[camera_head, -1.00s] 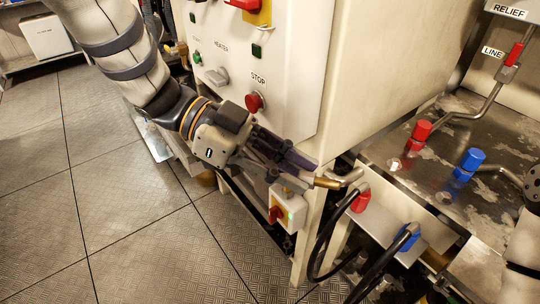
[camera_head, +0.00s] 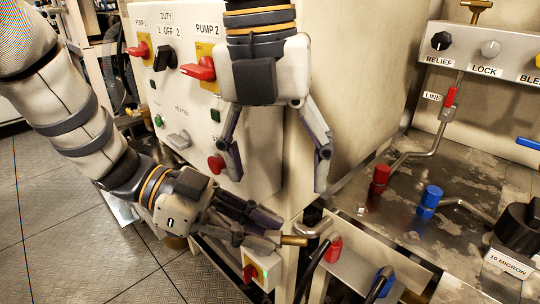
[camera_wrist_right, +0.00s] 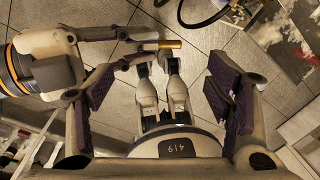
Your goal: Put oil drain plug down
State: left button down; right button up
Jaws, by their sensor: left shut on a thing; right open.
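The oil drain plug looks like a short brass cylinder (camera_head: 294,240) held sideways. My left gripper (camera_head: 270,232) is shut on it, and its brass end sticks out to the right of the fingertips. The plug also shows in the right wrist view (camera_wrist_right: 170,44), in front of my left gripper's fingers (camera_wrist_right: 145,48). Its other end is hidden between the fingers. My right gripper (camera_head: 278,182) hangs above it, pointing down, open and empty. Its purple-padded fingers are spread in the right wrist view (camera_wrist_right: 162,92).
A bent metal pipe (camera_head: 318,228) lies just right of the plug; I cannot tell if they touch. Below is a small switch box (camera_head: 262,270). The control cabinet (camera_head: 345,100) stands behind. A metal worktop (camera_head: 400,235) with red (camera_head: 381,178) and blue (camera_head: 429,200) fittings is right. Floor is clear at left.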

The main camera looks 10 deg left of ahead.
aim_at(280, 233)
jog(key=f, duration=1.1)
jog(key=shift+s+d, duration=0.15)
jog(key=shift+d, duration=0.25)
pick_arm(q)
jog(key=shift+d, duration=0.15)
pick_arm(e)
jog(key=shift+a+n, duration=0.1)
jog(key=shift+n, duration=0.2)
jog(key=c, duration=1.2)
pick_arm(q)
jog(key=c, duration=1.6)
grip_release()
pick_arm(e)
jog(key=shift+c, duration=0.2)
pick_arm(q)
jog(key=shift+o, duration=1.2)
